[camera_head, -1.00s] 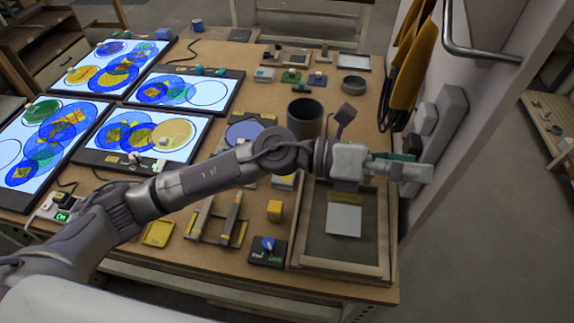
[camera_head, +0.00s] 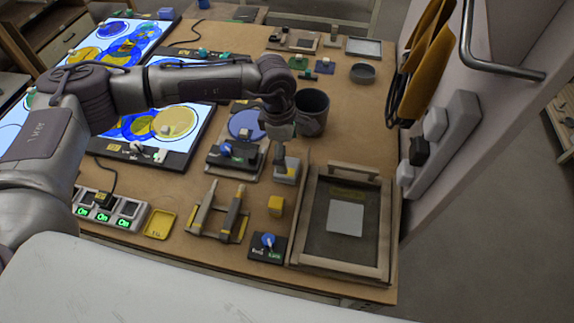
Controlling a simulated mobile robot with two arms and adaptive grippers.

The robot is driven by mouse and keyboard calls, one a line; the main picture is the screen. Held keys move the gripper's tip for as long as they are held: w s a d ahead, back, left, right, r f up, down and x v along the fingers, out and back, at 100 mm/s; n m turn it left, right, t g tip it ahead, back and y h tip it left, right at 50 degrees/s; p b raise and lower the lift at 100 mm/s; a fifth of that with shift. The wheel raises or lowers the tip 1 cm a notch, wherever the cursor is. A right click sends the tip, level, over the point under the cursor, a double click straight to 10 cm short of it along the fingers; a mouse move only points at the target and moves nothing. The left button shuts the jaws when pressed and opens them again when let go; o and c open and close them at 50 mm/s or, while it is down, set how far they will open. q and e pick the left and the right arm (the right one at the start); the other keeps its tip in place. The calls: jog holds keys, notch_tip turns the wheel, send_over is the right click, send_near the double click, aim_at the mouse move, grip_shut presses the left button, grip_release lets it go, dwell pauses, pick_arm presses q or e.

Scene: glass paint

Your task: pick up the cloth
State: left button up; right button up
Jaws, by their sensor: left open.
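A mustard-yellow cloth-like item (camera_head: 420,62) hangs on the right wall. I see nothing else that is clearly a cloth, and cannot tell if this is the task's cloth. My left gripper (camera_head: 279,158) points down over the table, left of the wooden-framed tray and in front of the dark cup. It is open, right above a small grey block with a yellow part (camera_head: 287,171). I cannot tell if its fingers touch that block. The gripper is well left of the hanging item and apart from it. My right gripper is not in view.
The wooden-framed tray (camera_head: 383,235) holds a pale square (camera_head: 345,217). A dark cup (camera_head: 314,112) stands behind the gripper. Lit panels with coloured circles (camera_head: 176,122) fill the left. A metal rail (camera_head: 493,62) and switch boxes (camera_head: 457,120) are on the right wall.

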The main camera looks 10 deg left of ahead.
pick_arm(q)
jog(key=shift+d+f, duration=0.1)
jog(key=shift+f, duration=0.7)
jog(key=f+p, duration=0.2)
jog(key=f, duration=0.1)
jog(key=f+p, duration=0.1)
jog(key=f, duration=0.1)
jog(key=shift+w+a, duration=0.25)
jog(key=shift+a, duration=0.05)
jog(key=shift+f, duration=0.3)
jog(key=c, duration=1.2)
